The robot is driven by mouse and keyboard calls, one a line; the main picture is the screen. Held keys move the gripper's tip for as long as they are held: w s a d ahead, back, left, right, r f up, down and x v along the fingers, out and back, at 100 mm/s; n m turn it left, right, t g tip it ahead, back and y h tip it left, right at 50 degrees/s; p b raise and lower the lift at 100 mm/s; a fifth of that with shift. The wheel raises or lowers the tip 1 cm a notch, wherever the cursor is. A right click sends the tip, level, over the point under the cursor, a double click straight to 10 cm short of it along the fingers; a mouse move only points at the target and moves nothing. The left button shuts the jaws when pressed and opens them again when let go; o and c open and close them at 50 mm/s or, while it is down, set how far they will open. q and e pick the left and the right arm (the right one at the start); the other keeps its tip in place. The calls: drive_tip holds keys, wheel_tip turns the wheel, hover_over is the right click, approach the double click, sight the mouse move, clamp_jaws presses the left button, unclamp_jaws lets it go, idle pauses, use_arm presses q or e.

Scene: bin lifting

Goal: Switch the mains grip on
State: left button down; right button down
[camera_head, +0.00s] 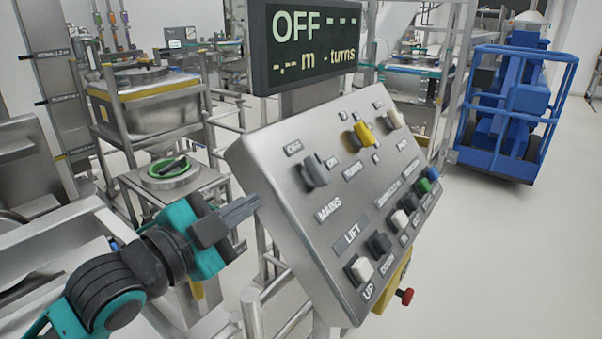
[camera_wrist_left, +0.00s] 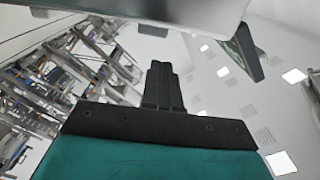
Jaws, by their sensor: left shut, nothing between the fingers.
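The mains grip (camera_head: 316,173) is a grey rotary knob at the upper left of the tilted metal control panel (camera_head: 268,160). Labels OFF and ON stand above it and MAINS below it. The display (camera_head: 312,45) above the panel reads OFF with dashes. My left gripper (camera_head: 256,203) is shut and empty, just left of the panel's left edge and lower than the grip, apart from the grip. In the left wrist view my shut fingers (camera_wrist_left: 161,68) point toward the panel's edge (camera_wrist_left: 150,12); the grip is not visible there. My right gripper is not in view.
The panel also bears a yellow selector (camera_head: 362,134), a white knob (camera_head: 395,118), UP (camera_head: 361,268) and DOWN (camera_head: 379,243) buttons and several coloured buttons. A red knob (camera_head: 405,295) sticks out below. Metal rails stand under the panel; a blue cage (camera_head: 515,110) is behind right.

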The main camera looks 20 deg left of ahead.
sight(311, 165)
use_arm(q)
drive_tip(key=x, duration=1.3)
drive_tip(key=shift+w, duration=0.1)
drive_tip(key=shift+w, duration=0.15)
